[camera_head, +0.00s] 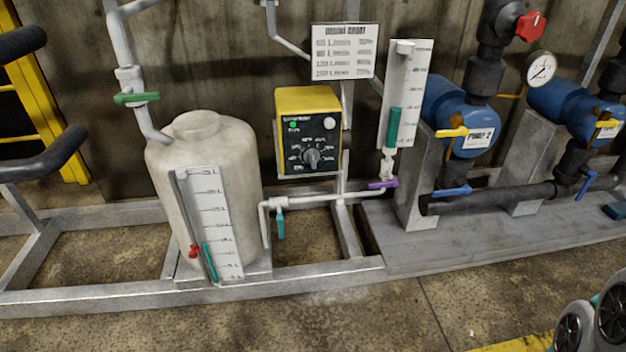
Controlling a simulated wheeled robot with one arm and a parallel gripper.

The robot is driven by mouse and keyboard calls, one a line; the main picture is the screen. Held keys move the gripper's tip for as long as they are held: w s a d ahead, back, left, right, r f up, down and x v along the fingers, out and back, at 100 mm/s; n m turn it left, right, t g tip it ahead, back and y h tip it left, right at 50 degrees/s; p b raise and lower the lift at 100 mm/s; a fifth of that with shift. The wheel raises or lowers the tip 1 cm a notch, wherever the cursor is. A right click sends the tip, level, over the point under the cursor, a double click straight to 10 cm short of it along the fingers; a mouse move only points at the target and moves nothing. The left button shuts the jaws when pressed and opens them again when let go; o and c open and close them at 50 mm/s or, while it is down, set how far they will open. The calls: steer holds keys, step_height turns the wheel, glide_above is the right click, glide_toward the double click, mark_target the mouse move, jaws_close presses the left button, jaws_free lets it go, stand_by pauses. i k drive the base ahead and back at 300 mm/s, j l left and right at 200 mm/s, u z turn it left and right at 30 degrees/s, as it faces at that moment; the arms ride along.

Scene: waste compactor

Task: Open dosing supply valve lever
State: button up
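Several coloured valve levers show on the dosing rig, and I cannot tell by label which is the dosing supply valve. A green lever (136,98) lies about horizontal on the white pipe above the pale tank (203,190). A teal lever (281,224) hangs straight down from the white pipe right of the tank. A purple lever (383,184) lies about horizontal under the clear graduated tube (405,95). My gripper is not in view.
A yellow control box (308,130) stands between tank and tube, under a chart (345,51). Blue pumps (460,115) with yellow and blue levers stand at right. A low grey frame rail (190,295) runs along the front.

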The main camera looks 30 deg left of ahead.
mark_target(280, 216)
steer(key=u, duration=1.55)
steer(key=k+l+z, duration=0.15)
steer(key=l, duration=0.15)
steer(key=k+l+z, duration=0.1)
steer(key=l, duration=0.2)
